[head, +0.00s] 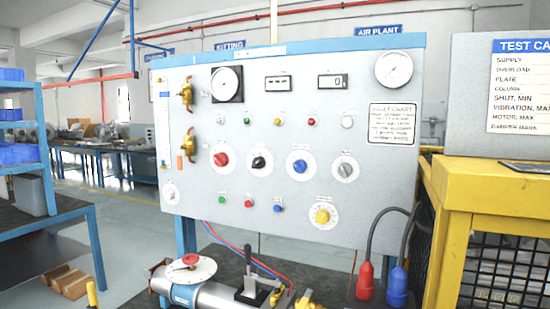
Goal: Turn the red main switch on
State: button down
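The red switch knob (221,159) sits on a round white dial in the left part of the grey control panel (330,220). It is the leftmost of a row of rotary knobs. The direction it points is too small to tell. My gripper is not in view, and nothing touches the knob.
To its right are a black knob (258,162), a blue knob (299,166) and a grey knob (345,169). A yellow knob (322,216) sits lower. Brass valves (187,92) stick out at the left edge. A bench with a pipe (215,296) stands below.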

aim_at(221, 159)
jog(key=i+u, duration=0.35)
jog(key=i+l+u, duration=0.1)
jog(key=i+u, duration=0.25)
jog(key=i, duration=0.2)
